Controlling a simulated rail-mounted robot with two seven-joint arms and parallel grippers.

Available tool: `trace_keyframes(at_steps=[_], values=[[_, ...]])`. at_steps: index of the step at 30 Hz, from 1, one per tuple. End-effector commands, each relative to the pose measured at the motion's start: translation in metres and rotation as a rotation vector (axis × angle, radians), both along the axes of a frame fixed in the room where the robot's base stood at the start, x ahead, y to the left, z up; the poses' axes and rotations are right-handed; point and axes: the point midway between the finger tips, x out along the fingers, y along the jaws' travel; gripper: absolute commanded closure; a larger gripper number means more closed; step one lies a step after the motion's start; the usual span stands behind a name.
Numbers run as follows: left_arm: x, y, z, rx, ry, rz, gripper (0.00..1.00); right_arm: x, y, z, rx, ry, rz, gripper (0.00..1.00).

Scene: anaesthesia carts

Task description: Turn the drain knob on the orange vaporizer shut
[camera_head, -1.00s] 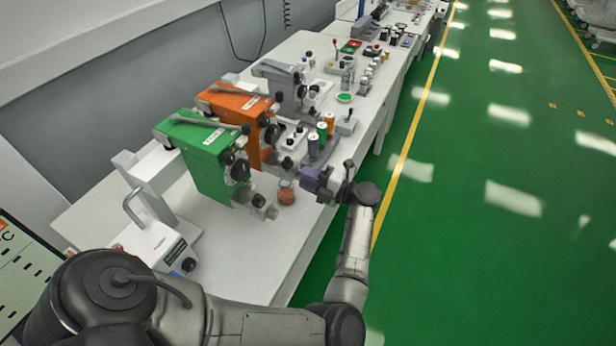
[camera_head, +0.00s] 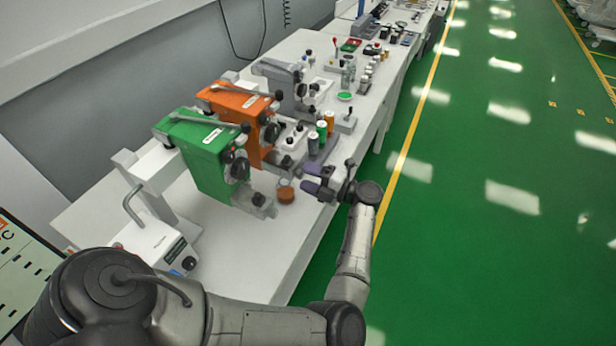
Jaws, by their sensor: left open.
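The orange vaporizer (camera_head: 236,104) stands on the white bench between a green vaporizer (camera_head: 200,145) and a grey one (camera_head: 277,80). Its large dark dial (camera_head: 271,133) faces right. A small black knob (camera_head: 287,162) low at its front looks like the drain knob; its setting is too small to tell. My left gripper (camera_head: 307,179) is open and empty, its fingers pointing left, just right of and slightly nearer than this knob. It appears apart from the knob. My right gripper is out of view.
A small amber jar (camera_head: 285,193) stands just below my left gripper's fingers. Bottles with green (camera_head: 321,129) and orange (camera_head: 329,118) tops stand behind the gripper. The green vaporizer's lower front block (camera_head: 259,203) juts out nearby. The green floor (camera_head: 460,230) right of the bench is clear.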

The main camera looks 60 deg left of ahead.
Motion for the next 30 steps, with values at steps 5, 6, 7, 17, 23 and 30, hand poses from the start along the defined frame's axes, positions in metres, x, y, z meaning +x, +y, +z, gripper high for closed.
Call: trace_keyframes(at_steps=[5, 6, 7, 17, 23, 30], values=[[0.016, -0.021, -0.003, -0.002, -0.001, -0.004, 0.44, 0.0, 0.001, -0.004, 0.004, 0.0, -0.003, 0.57], [0.021, -0.027, -0.003, -0.002, -0.001, -0.005, 0.44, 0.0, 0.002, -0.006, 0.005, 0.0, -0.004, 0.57], [0.025, -0.033, -0.004, -0.002, -0.001, -0.005, 0.44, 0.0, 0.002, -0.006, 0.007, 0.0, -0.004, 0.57], [0.061, -0.082, -0.006, -0.001, -0.002, -0.004, 0.44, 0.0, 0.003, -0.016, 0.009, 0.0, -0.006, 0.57], [0.074, -0.1, -0.007, -0.001, -0.001, -0.003, 0.44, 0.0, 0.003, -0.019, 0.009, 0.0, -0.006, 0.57], [0.079, -0.108, -0.006, -0.001, -0.001, -0.002, 0.44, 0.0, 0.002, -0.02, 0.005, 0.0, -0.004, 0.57]])
